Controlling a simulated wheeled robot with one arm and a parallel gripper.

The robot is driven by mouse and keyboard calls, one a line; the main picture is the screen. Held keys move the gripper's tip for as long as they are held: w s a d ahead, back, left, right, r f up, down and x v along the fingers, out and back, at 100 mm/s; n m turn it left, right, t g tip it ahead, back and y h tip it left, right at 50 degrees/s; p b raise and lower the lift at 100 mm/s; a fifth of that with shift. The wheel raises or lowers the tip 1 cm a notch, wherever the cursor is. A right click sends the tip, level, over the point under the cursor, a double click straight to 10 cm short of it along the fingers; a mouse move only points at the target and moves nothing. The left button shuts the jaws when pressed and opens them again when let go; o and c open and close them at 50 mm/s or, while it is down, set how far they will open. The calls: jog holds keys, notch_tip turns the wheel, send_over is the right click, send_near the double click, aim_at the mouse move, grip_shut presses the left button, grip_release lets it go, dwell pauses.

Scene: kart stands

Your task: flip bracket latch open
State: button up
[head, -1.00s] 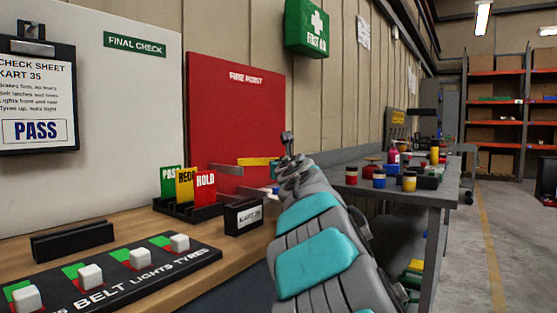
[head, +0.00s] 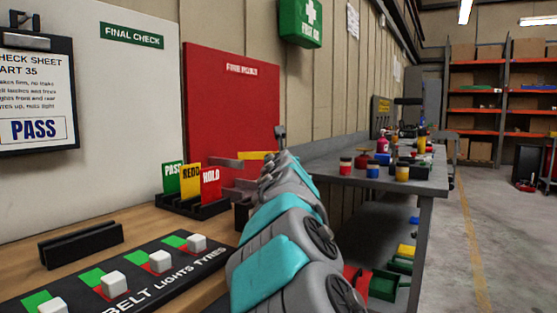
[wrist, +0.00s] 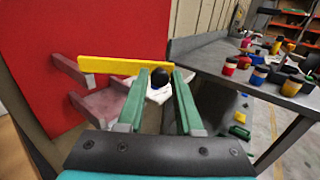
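The bracket latch is a yellow bar (wrist: 112,65) lying roughly level across the front of the red fire post board (wrist: 60,40). A black ball knob (wrist: 159,77) shows at its right end. Below and left are the bracket's dull red arms (wrist: 104,103). My gripper (wrist: 160,76) is open, its two green fingers on either side of the knob in the wrist view; I cannot tell whether they touch it. In the head view a short piece of the yellow bar (head: 252,155) shows behind my arm, which hides the knob and the gripper's fingers.
A grey workbench (head: 415,180) with several pots and tools stands to the right. At left a wooden counter (head: 140,247) holds a switch panel (head: 130,280) and a rack of coloured cards (head: 200,207).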

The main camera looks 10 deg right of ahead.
jog(key=o, duration=0.3)
jog(key=shift+f, duration=0.1)
jog(key=shift+o, duration=0.2)
jog(key=s+b, duration=0.3)
jog(key=s, duration=0.4)
jog(key=shift+s+a, duration=0.2)
jog(key=shift+s, duration=0.2)
jog(key=shift+c, duration=0.2)
